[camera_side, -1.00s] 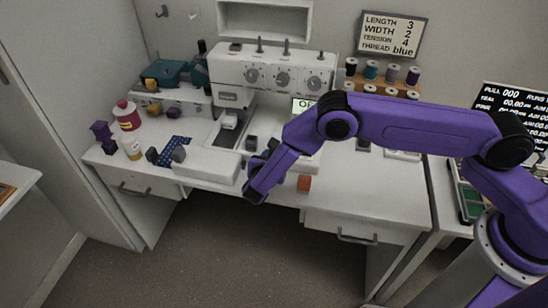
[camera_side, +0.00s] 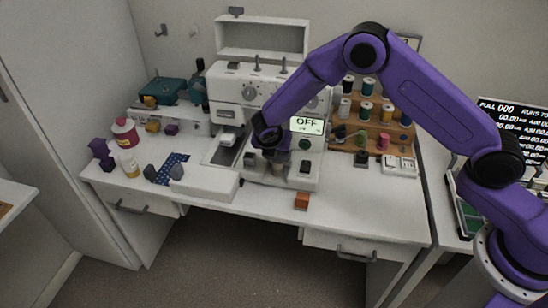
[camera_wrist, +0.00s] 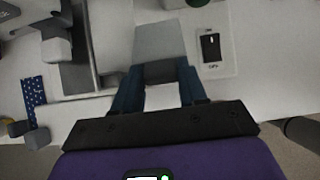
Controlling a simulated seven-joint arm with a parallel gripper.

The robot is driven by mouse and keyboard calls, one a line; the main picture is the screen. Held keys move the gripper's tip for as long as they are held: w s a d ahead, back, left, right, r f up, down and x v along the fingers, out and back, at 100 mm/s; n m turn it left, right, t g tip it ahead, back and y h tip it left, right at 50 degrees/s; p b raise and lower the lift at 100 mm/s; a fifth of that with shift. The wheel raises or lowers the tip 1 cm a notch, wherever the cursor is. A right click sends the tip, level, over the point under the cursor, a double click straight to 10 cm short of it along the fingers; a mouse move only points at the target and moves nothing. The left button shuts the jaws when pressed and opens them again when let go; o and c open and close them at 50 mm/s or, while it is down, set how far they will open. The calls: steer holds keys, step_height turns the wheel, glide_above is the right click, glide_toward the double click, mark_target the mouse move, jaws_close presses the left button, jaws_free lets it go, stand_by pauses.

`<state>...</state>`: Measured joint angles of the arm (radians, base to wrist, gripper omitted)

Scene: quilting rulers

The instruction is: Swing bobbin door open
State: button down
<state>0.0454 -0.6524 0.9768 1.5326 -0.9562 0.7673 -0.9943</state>
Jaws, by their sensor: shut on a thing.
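The white sewing machine (camera_side: 232,88) stands on the desk with its display reading OFF. My gripper (camera_side: 270,148) is at the front of its base. In the wrist view my gripper (camera_wrist: 158,80) has its two blue fingers at the sides of a grey block-like piece (camera_wrist: 160,42) with a darker front edge. It is shut on this piece. I cannot tell for sure whether the piece is the bobbin door or its handle, nor how far any door is open. The fingers and wrist hide part of the machine's front in the side view.
A white flat block (camera_side: 205,183) and an orange block (camera_side: 302,201) lie near the desk's front edge. A wooden thread rack (camera_side: 372,130) stands at the right. A switch plate (camera_wrist: 211,48) shows right in the wrist view.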

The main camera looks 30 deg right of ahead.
steer(key=w+d+r, duration=0.2)
steer(key=w+d, duration=0.1)
steer(key=shift+w+d+r, duration=0.35)
steer(key=shift+w+d, duration=0.85)
steer(key=shift+d, duration=0.05)
steer(key=c, duration=0.6)
jaws_free()
steer(key=shift+f, duration=0.1)
steer(key=shift+a, duration=0.1)
steer(key=shift+s+a+r, duration=0.25)
steer(key=shift+a+r, duration=0.05)
steer(key=shift+r, duration=0.2)
steer(key=v, duration=1.6)
steer(key=shift+s+r, duration=0.1)
steer(key=shift+s, duration=0.05)
